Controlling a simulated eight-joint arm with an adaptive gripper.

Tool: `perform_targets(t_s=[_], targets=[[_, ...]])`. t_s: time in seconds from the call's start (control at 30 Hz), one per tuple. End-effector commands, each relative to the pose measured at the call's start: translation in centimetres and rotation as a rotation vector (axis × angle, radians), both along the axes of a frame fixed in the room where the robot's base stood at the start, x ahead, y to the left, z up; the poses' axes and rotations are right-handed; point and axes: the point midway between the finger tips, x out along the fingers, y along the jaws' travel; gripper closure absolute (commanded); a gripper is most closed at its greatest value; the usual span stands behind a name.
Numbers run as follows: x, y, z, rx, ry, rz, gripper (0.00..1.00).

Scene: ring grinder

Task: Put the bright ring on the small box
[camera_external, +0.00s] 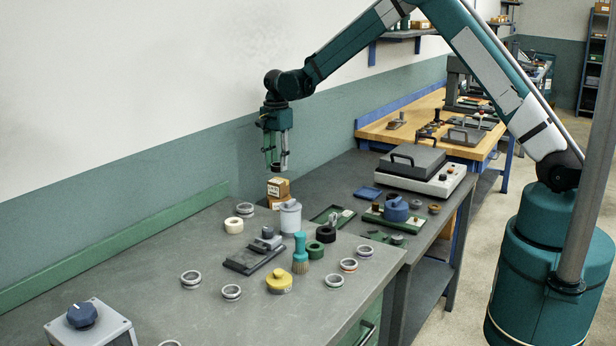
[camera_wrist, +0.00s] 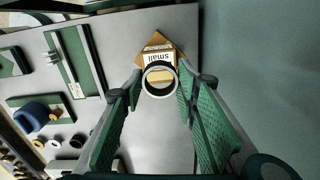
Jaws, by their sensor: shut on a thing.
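My gripper (camera_external: 277,163) hangs pointing down above the small box (camera_external: 278,190), with a visible gap between them. In the wrist view my gripper (camera_wrist: 159,85) is shut on a bright silvery ring (camera_wrist: 159,92), held between its green fingertips. The small box (camera_wrist: 152,41) is brown cardboard with a white label reading "small". In the wrist view the ring overlaps the box's near part, and a tan patch shows through its hole. In the external view the held ring is small and hard to make out between the fingers.
A white-grey canister (camera_external: 290,217) stands close in front of the box. A cream ring (camera_external: 234,225) and a metal ring (camera_external: 245,209) lie to its left. The wall is close behind.

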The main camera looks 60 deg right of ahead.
Motion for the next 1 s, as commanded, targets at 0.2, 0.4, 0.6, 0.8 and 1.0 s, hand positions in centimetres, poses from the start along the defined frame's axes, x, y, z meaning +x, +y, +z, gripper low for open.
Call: perform_targets(t_s=[0.2, 0.4, 0.6, 0.8, 1.0], targets=[[0.0, 0.0, 0.0, 0.0, 0.0, 0.0, 0.83], [0.0, 0.0, -0.5, 0.0, 0.0, 0.0, 0.83], [0.0, 0.0, -2.6, 0.0, 0.0, 0.0, 0.83], [0.0, 0.0, -3.7, 0.0, 0.0, 0.0, 0.83], [0.0, 0.0, -3.8, 0.0, 0.0, 0.0, 0.83]])
